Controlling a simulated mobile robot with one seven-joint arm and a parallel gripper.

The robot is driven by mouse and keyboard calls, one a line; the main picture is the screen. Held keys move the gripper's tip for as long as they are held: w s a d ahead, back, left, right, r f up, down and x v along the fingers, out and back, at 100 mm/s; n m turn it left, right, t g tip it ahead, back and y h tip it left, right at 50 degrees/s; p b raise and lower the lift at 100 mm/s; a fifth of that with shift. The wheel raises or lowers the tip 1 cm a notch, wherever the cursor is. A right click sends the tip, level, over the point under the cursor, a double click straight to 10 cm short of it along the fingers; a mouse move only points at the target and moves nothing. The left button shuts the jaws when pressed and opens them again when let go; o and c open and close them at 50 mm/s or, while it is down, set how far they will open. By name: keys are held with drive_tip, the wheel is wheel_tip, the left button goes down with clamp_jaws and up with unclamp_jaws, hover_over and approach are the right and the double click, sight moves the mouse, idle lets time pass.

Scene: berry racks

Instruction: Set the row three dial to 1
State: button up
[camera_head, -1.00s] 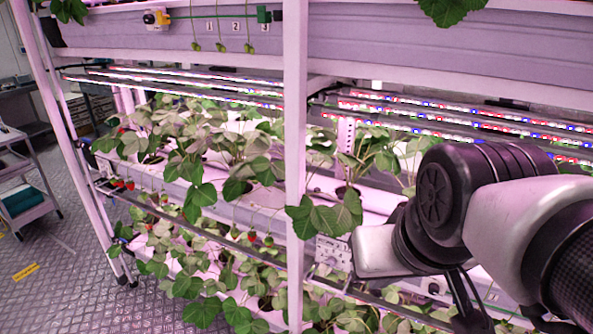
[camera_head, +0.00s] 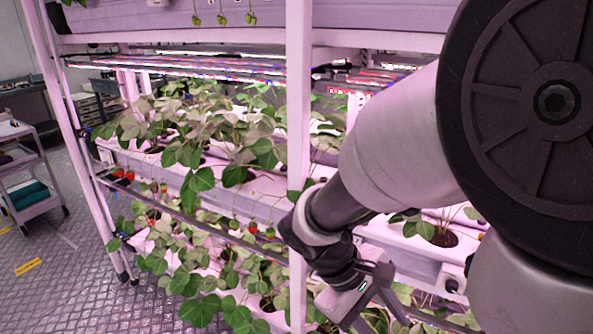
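My arm reaches in from the right and covers much of the right half of the head view. My gripper (camera_head: 352,298) is low at the centre, in front of the rack beside the white upright. Its fingers are not clear, so I cannot tell whether it is open or shut. The pale panel with a round dial, seen earlier right of the upright, is now hidden behind my arm. A small dark knob (camera_head: 452,286) shows on the front of a white trough, right of my gripper and apart from it. I cannot read any row label or dial setting.
The white upright (camera_head: 299,120) stands close to my wrist. Strawberry plants (camera_head: 205,145) with hanging red berries (camera_head: 252,228) fill the left troughs. A cart (camera_head: 28,185) stands at the far left. The metal floor (camera_head: 60,270) there is mostly clear.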

drive_tip(key=w+f+n+t+h+b, duration=0.2)
drive_tip(key=w+f+n+h+b, duration=0.25)
drive_tip(key=f+h, duration=0.4)
drive_tip(key=w+a+f+n+t+y+b, duration=0.3)
drive_tip(key=w+a+f+n+t+b, duration=0.7)
drive_tip(key=n+t, duration=0.9)
drive_tip(key=shift+m, duration=0.35)
drive_tip(key=x, duration=0.5)
drive_tip(key=w+a+f+x, duration=0.1)
drive_tip(key=x, duration=0.4)
drive_tip(key=w+f+x, duration=0.1)
drive_tip(key=x, duration=0.4)
drive_tip(key=shift+w+a+f+b, duration=0.2)
drive_tip(key=shift+w+b, duration=0.1)
drive_tip(key=shift+b, duration=0.1)
drive_tip(key=shift+c, duration=0.2)
drive_tip(key=shift+g, duration=0.3)
clamp_jaws()
